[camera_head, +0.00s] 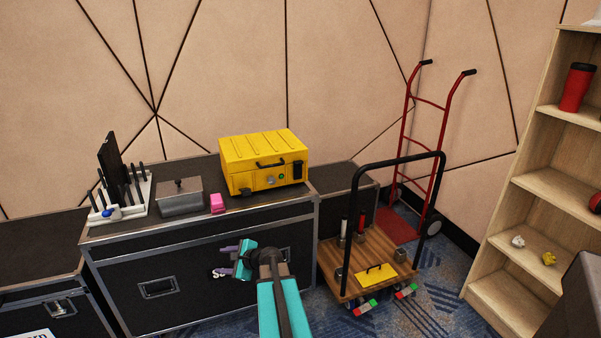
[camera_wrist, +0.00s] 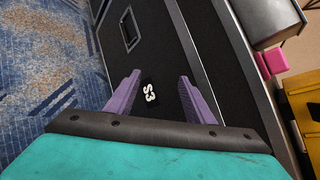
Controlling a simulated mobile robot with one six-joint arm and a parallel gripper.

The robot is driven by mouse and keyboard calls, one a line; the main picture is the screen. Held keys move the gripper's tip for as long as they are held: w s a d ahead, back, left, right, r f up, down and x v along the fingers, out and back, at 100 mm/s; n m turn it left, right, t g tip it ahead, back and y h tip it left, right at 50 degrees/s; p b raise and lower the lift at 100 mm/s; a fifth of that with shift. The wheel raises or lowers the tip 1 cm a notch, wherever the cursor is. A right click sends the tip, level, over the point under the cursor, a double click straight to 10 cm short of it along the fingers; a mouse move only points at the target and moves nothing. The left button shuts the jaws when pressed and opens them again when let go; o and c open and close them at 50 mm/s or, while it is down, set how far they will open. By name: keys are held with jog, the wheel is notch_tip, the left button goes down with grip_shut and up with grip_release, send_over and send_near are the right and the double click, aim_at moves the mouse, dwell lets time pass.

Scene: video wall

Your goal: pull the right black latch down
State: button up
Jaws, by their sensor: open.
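A yellow case (camera_head: 262,150) with a ribbed lid stands on the black flight case. The right black latch (camera_head: 297,170) is on the right end of its front, beside a small green spot. A black handle (camera_head: 270,163) is at the middle of the front. Part of the yellow case (camera_wrist: 302,112) shows at the right edge of the wrist view; the latch cannot be made out there. My gripper (camera_head: 222,262) has purple fingers, is open and empty, and is in front of the flight case, below and left of the latch. Its spread fingers (camera_wrist: 158,97) show in the wrist view.
On the black flight case (camera_head: 200,229) stand a pink block (camera_head: 217,203), a grey box (camera_head: 180,197) and a white rack (camera_head: 122,198) of dark tools.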

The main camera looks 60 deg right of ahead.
jog(key=s+d+r+m+t+h+b, duration=0.1)
jog(key=s+d+r+m+h, duration=0.3)
jog(key=d, duration=0.5)
jog(key=s+d+r+m+t+h, duration=0.1)
jog(key=s+d+r+m, duration=0.15)
jog(key=d+r, duration=0.55)
jog(key=m+h+b, duration=0.1)
jog(key=m+h, duration=0.5)
jog(key=m, duration=0.3)
send_near(300, 164)
jog(key=v, duration=0.5)
jog(key=shift+f+t, duration=0.3)
jog(key=shift+w+d, duration=0.1)
jog(key=shift+x, duration=6.8)
